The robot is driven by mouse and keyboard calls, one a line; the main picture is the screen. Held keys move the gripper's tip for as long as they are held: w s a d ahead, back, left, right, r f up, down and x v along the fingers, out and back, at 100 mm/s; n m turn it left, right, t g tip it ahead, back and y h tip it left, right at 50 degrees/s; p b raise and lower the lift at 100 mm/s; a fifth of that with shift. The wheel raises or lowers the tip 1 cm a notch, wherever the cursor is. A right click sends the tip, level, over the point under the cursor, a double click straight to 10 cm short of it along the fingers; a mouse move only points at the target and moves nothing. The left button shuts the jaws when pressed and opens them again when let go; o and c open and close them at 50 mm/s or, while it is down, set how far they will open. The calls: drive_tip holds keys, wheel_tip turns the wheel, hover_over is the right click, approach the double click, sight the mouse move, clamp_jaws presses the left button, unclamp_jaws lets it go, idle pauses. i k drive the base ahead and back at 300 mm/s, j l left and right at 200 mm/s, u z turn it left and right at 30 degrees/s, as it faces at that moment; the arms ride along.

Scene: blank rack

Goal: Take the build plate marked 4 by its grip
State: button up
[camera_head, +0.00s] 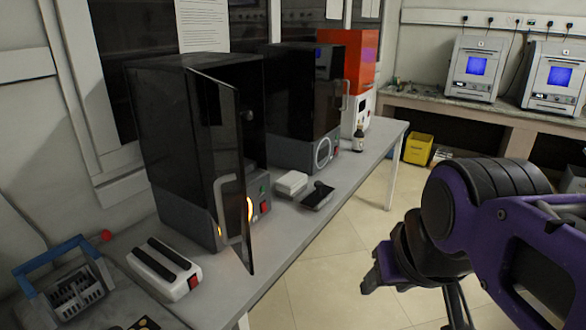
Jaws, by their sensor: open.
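No build plate with a readable 4 shows in the head view, and I cannot make out its grip. A grey slotted holder with a blue handle (62,252) stands at the lower left on the bench; any marks on it are too small to read. A dark machine (180,150) stands behind it with its tinted door (228,160) swung open toward the room. My gripper (376,282) hangs at the right over the floor, well apart from the bench, seen partly edge-on. It is open, with nothing visible in it.
The bench (345,190) also holds a white device with two black strips (163,268), a small white box (291,183), a second dark machine (300,105) and a bottle (359,138). A yellow bin (418,149) stands on the floor. The floor before the bench is clear.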

sight(317, 200)
drive_tip(key=i+l+u, duration=0.1)
drive_tip(key=i+l, duration=1.1)
drive_tip(key=i, duration=0.05)
